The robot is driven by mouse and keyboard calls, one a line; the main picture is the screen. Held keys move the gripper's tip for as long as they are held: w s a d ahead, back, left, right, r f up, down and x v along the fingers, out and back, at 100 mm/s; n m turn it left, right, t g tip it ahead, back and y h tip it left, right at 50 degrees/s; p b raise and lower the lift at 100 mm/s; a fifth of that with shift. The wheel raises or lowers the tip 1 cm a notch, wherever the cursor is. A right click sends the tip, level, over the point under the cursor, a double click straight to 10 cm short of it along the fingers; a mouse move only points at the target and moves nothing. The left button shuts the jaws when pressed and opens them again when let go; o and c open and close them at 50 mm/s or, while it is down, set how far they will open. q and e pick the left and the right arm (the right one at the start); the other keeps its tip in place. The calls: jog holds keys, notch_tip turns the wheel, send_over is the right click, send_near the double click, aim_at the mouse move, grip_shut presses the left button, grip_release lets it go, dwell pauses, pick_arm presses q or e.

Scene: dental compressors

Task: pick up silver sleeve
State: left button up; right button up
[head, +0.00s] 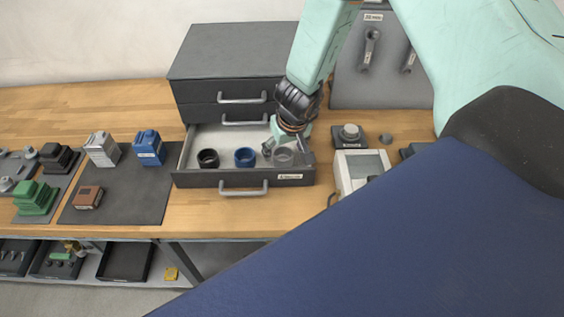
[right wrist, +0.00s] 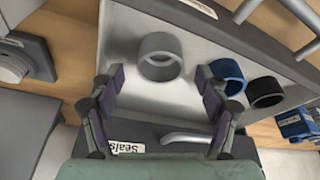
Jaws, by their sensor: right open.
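The silver sleeve (head: 283,156) is a grey ring standing in the open drawer (head: 222,180), at the right end of a row. In the right wrist view the silver sleeve (right wrist: 160,57) lies just beyond the fingertips, centred between them. A blue sleeve (head: 244,157) and a black sleeve (head: 208,158) stand to its left in the head view. My right gripper (head: 283,142) is over the drawer's right end, pointing down. In the right wrist view the right gripper (right wrist: 160,84) is open and empty, its fingers apart. My left gripper is not in view.
The drawer's front and handle (head: 243,188) stick out over the wooden bench (head: 225,220). A dark mat (head: 130,205) with grey, blue and brown blocks lies to the left. A white box (head: 345,180) stands right of the drawer. The closed drawers rise behind.

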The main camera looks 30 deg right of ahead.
aim_at(283, 158)
jog(key=b+x, duration=0.1)
jog(key=x, duration=0.1)
jog(key=shift+f, duration=0.45)
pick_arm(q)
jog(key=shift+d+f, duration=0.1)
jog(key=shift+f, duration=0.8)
pick_arm(e)
jog(key=shift+w, duration=0.2)
jog(key=shift+s, duration=0.2)
jog(key=c, duration=0.6)
jog(key=shift+w, duration=0.1)
jog(key=c, duration=0.7)
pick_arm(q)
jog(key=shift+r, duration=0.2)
